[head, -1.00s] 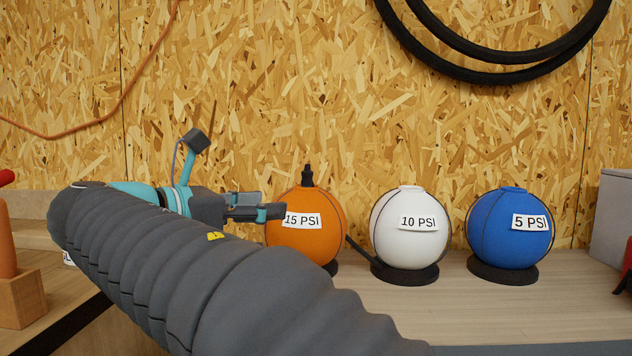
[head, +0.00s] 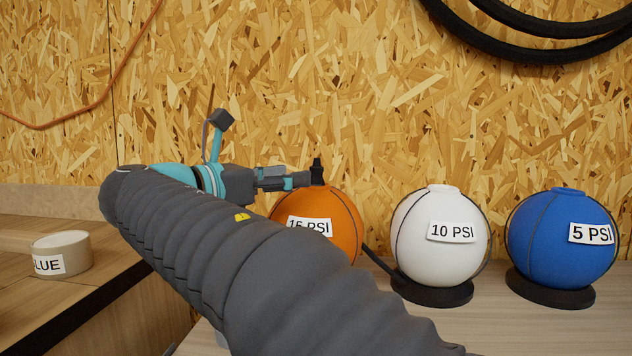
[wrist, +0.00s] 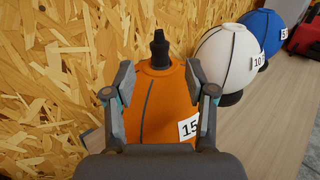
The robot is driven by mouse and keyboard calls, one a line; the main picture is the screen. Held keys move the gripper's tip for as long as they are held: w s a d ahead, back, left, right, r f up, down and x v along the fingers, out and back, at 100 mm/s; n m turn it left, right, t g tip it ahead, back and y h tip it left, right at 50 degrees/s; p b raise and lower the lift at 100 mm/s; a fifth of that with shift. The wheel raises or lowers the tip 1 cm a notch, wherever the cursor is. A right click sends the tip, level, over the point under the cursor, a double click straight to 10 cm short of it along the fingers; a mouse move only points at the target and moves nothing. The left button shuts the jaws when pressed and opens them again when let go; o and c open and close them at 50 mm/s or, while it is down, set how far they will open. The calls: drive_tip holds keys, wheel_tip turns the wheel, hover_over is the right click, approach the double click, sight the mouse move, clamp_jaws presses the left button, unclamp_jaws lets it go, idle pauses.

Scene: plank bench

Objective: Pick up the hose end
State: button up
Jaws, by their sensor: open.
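The hose end (head: 317,172) is a black stepped nozzle standing upright on top of the orange ball (head: 346,222) labelled 15 PSI. In the wrist view the hose end (wrist: 160,48) rises beyond and between my open fingers. My gripper (head: 300,179) is at the hose end's height, with its fingertips just left of it in the head view. In the wrist view my gripper (wrist: 160,78) is empty, with a finger on either side of the ball's top. I cannot tell whether the fingertips overlap the nozzle in depth. My arm hides the ball's lower left.
A white ball (head: 440,262) labelled 10 PSI and a blue ball (head: 560,262) labelled 5 PSI stand to the right on dark bases. A black hose (head: 378,262) shows between the orange and white balls. A round container (head: 72,262) sits left. The chipboard wall is close behind.

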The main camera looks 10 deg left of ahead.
sight(311, 170)
drive_tip(key=shift+x, duration=3.4)
drive_tip(key=shift+r, duration=0.2)
clamp_jaws()
